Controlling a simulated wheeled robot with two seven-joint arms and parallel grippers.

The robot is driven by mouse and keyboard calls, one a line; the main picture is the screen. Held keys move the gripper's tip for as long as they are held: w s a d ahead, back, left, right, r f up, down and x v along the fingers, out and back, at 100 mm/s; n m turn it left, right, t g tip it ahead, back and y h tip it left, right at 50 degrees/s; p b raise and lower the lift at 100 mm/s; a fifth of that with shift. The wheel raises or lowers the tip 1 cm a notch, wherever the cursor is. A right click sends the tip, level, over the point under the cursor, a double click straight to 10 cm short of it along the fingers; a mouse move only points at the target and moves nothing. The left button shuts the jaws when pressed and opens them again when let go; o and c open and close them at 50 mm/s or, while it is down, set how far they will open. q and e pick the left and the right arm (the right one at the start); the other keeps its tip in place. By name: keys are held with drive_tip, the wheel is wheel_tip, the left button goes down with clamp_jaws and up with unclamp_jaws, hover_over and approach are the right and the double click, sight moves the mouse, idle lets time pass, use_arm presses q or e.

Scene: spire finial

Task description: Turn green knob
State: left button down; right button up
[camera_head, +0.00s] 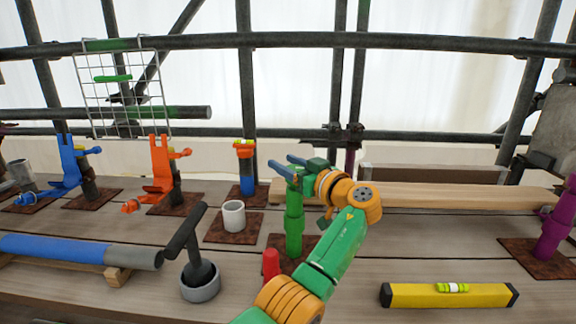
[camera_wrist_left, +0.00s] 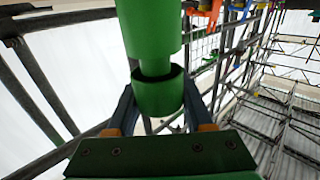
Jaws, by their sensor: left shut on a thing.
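The green knob (camera_head: 294,182) is the top part of an upright green post (camera_head: 294,225) on a rust-brown base plate, right of the middle in the head view. My left gripper (camera_head: 285,164) reaches it from the right at the top and is shut on it. In the left wrist view, the green knob (camera_wrist_left: 158,95) sits between the two blue-grey fingers of my left gripper (camera_wrist_left: 157,88), with a narrower neck and a wider green section beyond it. My gripper hides part of the knob's top in the head view. My right gripper is not in view.
A white cup (camera_head: 233,216) and a blue post with an orange cap (camera_head: 246,168) stand left of the green post. A red peg (camera_head: 271,264) is in front. A yellow level (camera_head: 449,296) lies at right. Scaffold bars (camera_head: 300,40) run behind.

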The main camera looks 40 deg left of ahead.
use_arm(q)
drive_tip(key=shift+r, duration=0.15)
drive_tip(key=c, duration=0.6)
unclamp_jaws()
drive_tip(key=shift+c, duration=0.2)
drive_tip(key=o, duration=0.4)
drive_tip(key=shift+a, duration=0.1)
drive_tip(key=shift+c, duration=0.2)
drive_tip(key=b+v, duration=0.2)
drive_tip(key=v, duration=0.5)
